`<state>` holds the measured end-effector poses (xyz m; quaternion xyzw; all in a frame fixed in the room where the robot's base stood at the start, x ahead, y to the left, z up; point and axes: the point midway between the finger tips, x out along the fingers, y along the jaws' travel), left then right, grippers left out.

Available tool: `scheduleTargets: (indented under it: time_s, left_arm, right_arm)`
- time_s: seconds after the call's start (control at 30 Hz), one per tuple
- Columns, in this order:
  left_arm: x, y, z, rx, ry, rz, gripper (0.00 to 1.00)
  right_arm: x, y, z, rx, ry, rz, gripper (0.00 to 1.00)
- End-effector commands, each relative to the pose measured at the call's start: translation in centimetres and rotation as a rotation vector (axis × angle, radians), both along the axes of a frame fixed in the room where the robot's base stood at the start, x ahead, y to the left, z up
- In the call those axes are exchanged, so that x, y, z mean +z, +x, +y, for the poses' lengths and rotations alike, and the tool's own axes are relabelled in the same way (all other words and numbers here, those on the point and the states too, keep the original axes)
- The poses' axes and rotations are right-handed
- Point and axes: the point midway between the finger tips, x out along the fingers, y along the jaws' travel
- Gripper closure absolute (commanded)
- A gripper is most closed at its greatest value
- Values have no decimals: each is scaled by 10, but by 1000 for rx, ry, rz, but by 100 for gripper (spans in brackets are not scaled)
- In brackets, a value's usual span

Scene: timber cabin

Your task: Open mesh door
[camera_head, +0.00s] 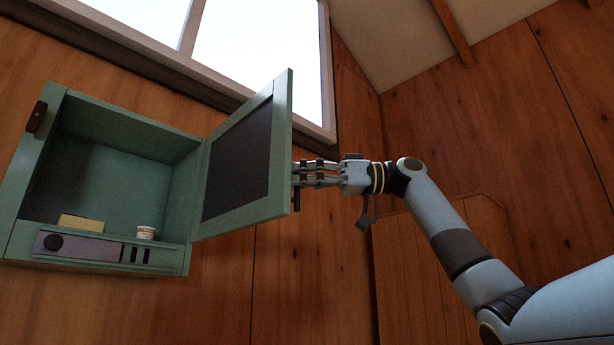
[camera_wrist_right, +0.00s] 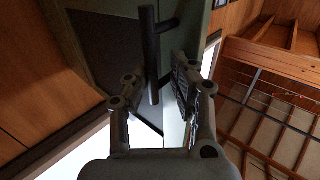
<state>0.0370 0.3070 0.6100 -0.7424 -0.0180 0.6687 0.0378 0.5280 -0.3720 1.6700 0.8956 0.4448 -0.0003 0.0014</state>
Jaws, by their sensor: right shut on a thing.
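The mesh door (camera_head: 240,160) has a green frame around a dark mesh panel. It stands swung open from the right side of a green wall cabinet (camera_head: 120,170), with the interior in plain view. My right gripper (camera_head: 299,173) is at the door's free edge, on its outer side. In the right wrist view the door's dark bar handle (camera_wrist_right: 150,55) runs between the fingers of my right gripper (camera_wrist_right: 156,78), which is shut on it. In the head view the fingers hide most of the handle. My left gripper is not in view.
Inside the cabinet are a yellowish box (camera_head: 81,223) and a small white-and-orange tub (camera_head: 146,232), behind a front strip with a dark knob (camera_head: 52,242). A bright window (camera_head: 262,50) is above. Free space lies below the door.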

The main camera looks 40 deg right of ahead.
Motion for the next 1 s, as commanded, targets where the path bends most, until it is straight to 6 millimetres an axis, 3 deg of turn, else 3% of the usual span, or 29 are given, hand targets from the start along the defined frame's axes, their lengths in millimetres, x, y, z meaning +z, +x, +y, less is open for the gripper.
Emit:
scheduleTargets:
  time_s: [0.07, 0.1, 0.17, 0.77, 1.0]
  left_arm:
    - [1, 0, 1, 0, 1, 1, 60]
    - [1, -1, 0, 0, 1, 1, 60]
    - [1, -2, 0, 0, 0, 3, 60]
    - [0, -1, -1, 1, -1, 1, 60]
    - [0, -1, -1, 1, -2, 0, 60]
  right_arm:
    - [4, 2, -2, -12, 10, -7, 100]
    - [4, 2, -2, -12, 10, -8, 72]
    - [4, 2, -2, -11, 10, -8, 66]
    - [0, 2, -2, -9, 6, -2, 66]
    - [0, -17, -26, -13, 3, -3, 66]
